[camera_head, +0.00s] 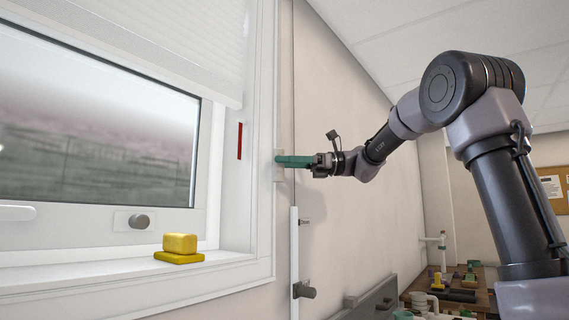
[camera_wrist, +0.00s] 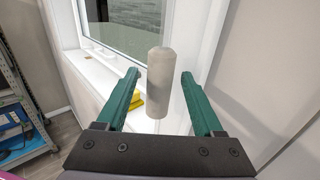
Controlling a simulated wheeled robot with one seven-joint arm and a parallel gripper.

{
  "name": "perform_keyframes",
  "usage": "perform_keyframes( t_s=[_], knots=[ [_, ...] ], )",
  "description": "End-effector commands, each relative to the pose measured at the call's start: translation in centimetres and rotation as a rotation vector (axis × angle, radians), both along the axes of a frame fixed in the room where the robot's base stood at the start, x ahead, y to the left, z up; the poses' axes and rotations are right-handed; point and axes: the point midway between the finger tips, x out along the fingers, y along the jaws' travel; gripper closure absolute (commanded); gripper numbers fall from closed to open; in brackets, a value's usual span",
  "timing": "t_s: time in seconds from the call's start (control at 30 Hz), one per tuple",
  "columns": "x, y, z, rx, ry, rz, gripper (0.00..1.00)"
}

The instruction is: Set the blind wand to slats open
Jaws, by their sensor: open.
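A pale grey-beige upright cylinder (camera_wrist: 158,85), which looks like the blind wand's handle, stands between the two green fingers of my gripper (camera_wrist: 161,74) in the wrist view. Gaps show on both sides of it, so the fingers are open and not closed on it. The white blind (camera_head: 150,32) covers the top part of the window. I cannot tell the slats' setting.
A yellow sponge-like block (camera_head: 180,243) lies on the sill (camera_head: 100,273). A red strip (camera_head: 240,141) marks the frame. A white upright bar (camera_head: 294,250) with a dark knob (camera_head: 304,290) is below my gripper. The wall right of the window is mostly bare.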

Motion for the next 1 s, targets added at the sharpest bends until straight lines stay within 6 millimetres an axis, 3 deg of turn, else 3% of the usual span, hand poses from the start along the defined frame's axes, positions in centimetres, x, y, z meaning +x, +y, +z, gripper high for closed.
perform_keyframes(
  t_s=[0.03, 0.2, 1.0],
  knots=[
    [0.00, -0.01, 0.00, 0.000, 0.000, 0.000, 0.35],
    [0.00, -0.03, 0.00, 0.000, 0.000, 0.000, 1.00],
    [0.02, -0.06, -0.01, 0.000, -0.001, -0.001, 1.00]
  ],
)
